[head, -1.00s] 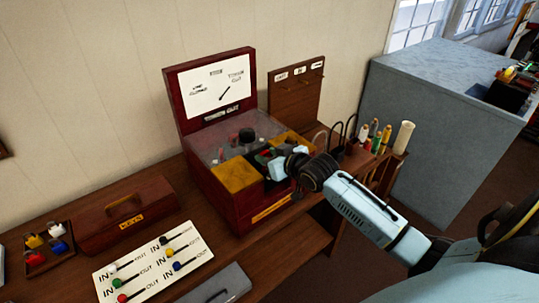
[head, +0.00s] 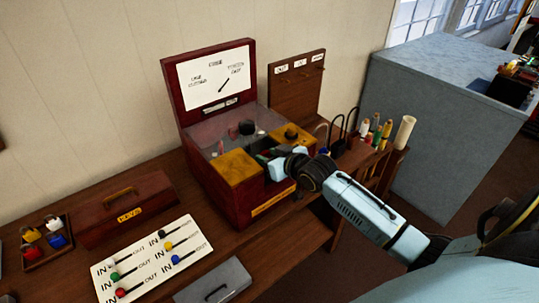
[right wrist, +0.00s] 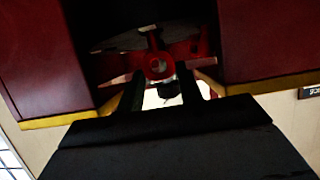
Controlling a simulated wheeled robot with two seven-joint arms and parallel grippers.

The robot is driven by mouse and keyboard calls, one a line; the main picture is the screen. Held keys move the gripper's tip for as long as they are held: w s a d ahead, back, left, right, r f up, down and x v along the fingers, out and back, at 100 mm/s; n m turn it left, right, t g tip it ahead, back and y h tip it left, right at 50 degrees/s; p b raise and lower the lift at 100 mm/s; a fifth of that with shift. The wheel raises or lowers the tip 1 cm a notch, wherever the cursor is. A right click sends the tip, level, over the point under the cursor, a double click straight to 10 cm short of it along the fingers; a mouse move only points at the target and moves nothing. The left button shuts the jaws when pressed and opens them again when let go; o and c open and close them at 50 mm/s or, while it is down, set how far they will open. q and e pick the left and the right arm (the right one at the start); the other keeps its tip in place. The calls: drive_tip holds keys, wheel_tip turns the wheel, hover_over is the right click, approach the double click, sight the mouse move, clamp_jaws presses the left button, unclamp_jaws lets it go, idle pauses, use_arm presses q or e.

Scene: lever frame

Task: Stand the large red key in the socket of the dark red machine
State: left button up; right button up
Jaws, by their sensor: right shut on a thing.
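The dark red machine (head: 225,208) stands on the wooden bench, its lid upright with a white dial panel (head: 217,77). My right gripper (head: 270,162) reaches into the gap in the machine's front, between two yellow-topped blocks. In the right wrist view, my right gripper (right wrist: 160,88) is shut on the large red key (right wrist: 158,66), whose round red part shows between and just beyond the fingers, inside the dark recess. The socket is not clearly visible, and I cannot tell whether the key touches it. My left gripper is not in view.
A white board of IN/OUT levers (head: 150,258) and a grey box (head: 213,282) lie in front of the machine. A wooden KEYS box (head: 125,208) and a tray of coloured padlocks (head: 46,245) are left. Spools (head: 385,133) and a hook board (head: 297,98) stand right.

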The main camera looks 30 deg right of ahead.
drive_tip(key=shift+f, duration=0.5)
drive_tip(key=o, duration=1.1)
drive_tip(key=p+v, duration=0.6)
drive_tip(key=v, duration=0.1)
